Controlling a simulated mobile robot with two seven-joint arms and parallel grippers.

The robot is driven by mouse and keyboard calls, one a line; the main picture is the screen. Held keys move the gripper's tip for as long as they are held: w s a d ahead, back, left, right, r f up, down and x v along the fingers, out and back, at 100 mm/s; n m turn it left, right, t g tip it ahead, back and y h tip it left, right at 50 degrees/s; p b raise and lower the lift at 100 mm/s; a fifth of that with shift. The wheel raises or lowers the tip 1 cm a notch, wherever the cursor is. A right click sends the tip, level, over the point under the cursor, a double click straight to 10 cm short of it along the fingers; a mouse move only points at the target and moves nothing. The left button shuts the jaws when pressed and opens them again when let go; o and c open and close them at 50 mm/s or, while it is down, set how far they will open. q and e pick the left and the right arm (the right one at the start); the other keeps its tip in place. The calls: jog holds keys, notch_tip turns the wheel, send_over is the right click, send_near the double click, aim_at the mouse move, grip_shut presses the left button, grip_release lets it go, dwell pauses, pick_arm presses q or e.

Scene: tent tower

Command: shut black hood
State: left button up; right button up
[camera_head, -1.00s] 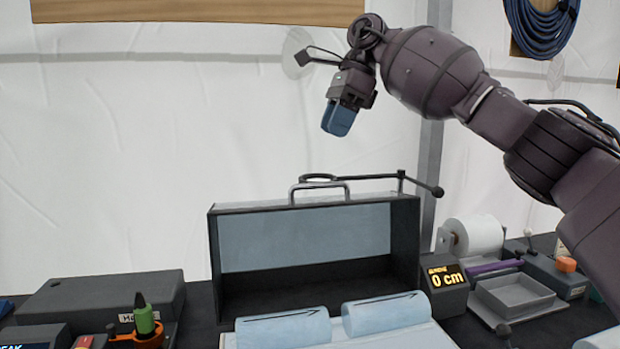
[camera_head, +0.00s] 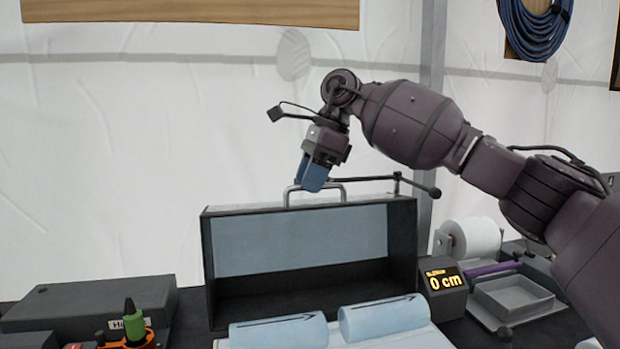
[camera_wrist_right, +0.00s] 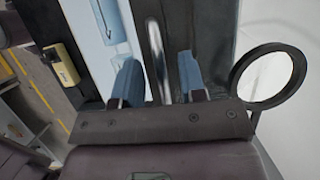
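The black hood (camera_head: 305,208) stands raised at the back of the dark table, its open front showing a pale inner panel. A metal bar handle (camera_head: 338,184) sits on its top edge. My right gripper (camera_head: 312,184) is at the left part of this handle, pointing down. In the right wrist view my right gripper (camera_wrist_right: 157,88) has its two blue fingers spread apart, with the metal handle (camera_wrist_right: 155,55) showing between them, apart from both fingers. My left gripper is in neither view.
Two pale blue rolls (camera_head: 278,330) lie in front of the hood.

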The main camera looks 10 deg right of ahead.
grip_shut()
dwell(0.4)
